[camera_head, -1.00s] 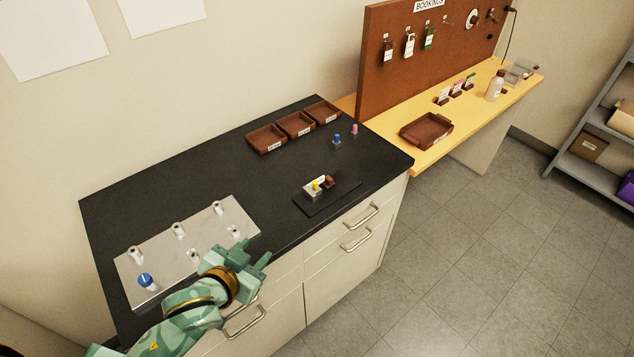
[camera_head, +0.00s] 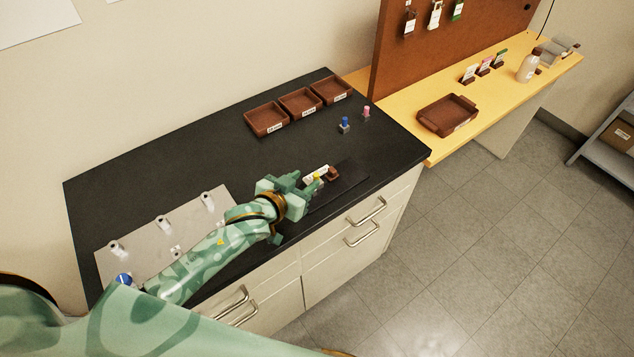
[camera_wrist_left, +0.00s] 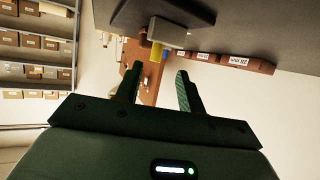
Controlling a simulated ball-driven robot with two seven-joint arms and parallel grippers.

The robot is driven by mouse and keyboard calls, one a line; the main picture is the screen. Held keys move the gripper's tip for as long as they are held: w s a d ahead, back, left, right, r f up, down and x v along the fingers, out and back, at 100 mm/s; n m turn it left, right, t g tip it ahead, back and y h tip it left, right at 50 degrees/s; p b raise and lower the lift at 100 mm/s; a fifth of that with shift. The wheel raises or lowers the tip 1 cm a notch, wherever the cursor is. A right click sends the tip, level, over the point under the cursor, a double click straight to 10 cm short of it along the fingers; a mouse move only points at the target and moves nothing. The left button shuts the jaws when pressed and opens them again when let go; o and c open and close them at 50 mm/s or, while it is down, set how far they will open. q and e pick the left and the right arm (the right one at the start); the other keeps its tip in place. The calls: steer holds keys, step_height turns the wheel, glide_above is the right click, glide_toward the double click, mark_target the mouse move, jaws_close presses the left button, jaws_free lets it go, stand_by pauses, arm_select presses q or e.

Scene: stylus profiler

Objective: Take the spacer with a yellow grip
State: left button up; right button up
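The spacer with a yellow grip (camera_head: 318,177) is at a small pale block (camera_head: 313,172) on a black mat (camera_head: 349,181) near the bench's front edge. My left gripper (camera_head: 308,186) is just to its left, partly covering it and the block. In the left wrist view, the two fingers (camera_wrist_left: 160,72) are spread with nothing between them. The yellow grip (camera_wrist_left: 157,51) shows just beyond the fingertips, apart from them, beside the block (camera_wrist_left: 167,32). My right gripper is not in view.
A small brown piece (camera_head: 333,174) lies beside the block. Blue-grip (camera_head: 345,125) and pink-grip (camera_head: 366,113) pieces stand farther back, near three brown trays (camera_head: 300,102). A metal plate with posts (camera_head: 140,240) and a blue-topped piece (camera_head: 124,281) are at the left.

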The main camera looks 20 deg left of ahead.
mark_target(315, 176)
arm_select(q)
steer(key=shift+w+d+f, duration=0.1)
steer(key=shift+w+f, duration=0.05)
steer(key=shift+w, duration=0.15)
steer(key=shift+w+d+f, duration=0.1)
steer(key=shift+w+d, duration=0.05)
steer(key=shift+w, duration=0.1)
steer(key=x, duration=0.1)
steer(key=b+x, duration=0.1)
steer(key=x, duration=0.2)
steer(key=shift+w+d+f+b, duration=0.1)
steer(key=shift+d+f+b, duration=0.1)
steer(key=shift+d+b, duration=0.15)
steer(key=shift+r, duration=0.1)
steer(key=shift+c, duration=1.2)
jaws_close()
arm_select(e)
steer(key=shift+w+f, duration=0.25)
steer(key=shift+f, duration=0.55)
